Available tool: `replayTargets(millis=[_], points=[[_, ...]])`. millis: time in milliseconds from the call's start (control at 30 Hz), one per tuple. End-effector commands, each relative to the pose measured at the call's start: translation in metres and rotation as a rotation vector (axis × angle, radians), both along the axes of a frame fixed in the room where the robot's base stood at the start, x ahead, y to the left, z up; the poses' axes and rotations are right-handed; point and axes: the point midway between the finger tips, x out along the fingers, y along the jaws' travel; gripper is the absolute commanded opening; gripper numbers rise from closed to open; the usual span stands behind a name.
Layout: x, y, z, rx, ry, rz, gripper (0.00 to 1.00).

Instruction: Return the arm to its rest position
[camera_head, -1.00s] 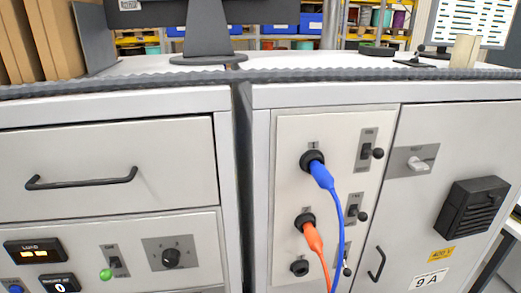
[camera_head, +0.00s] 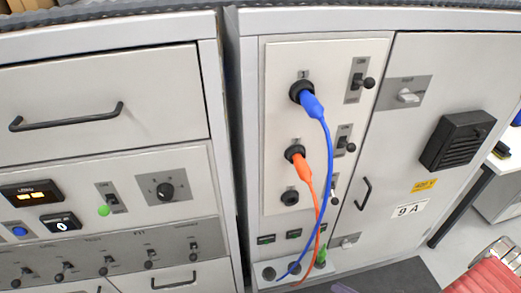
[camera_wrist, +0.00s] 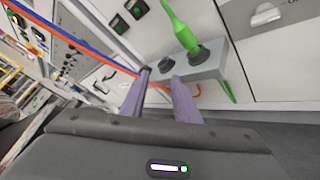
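My gripper (camera_wrist: 160,95) shows in the wrist view as two purple-grey fingers. They stand apart with a gap between them and nothing held. A bracket with sockets and a green plug (camera_wrist: 185,32) is beyond the fingertips, apart from them as far as I can tell. The gripper does not show clearly in the head view. There, a blue plug (camera_head: 311,104) sits in the top socket and an orange plug (camera_head: 302,168) in the middle socket. The third socket (camera_head: 290,198) is empty. The blue and orange cables run down to the low bracket (camera_head: 268,272).
The left cabinet has a drawer handle (camera_head: 67,117) and a row of small switches (camera_head: 105,262). The right door carries a black vent box (camera_head: 457,140) and a handle (camera_head: 363,193). A red-striped item (camera_head: 490,270) is at the lower right. Grey floor shows on the right.

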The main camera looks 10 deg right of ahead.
Motion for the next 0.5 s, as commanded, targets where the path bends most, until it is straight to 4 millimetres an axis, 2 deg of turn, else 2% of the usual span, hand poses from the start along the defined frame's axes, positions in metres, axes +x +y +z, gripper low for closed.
replayTargets(millis=[33, 500], points=[[0.000, 0.001, 0.010, -0.046, -0.017, 0.054, 0.28], [-0.006, 0.017, 0.084, -0.413, -0.182, 0.519, 0.28]])
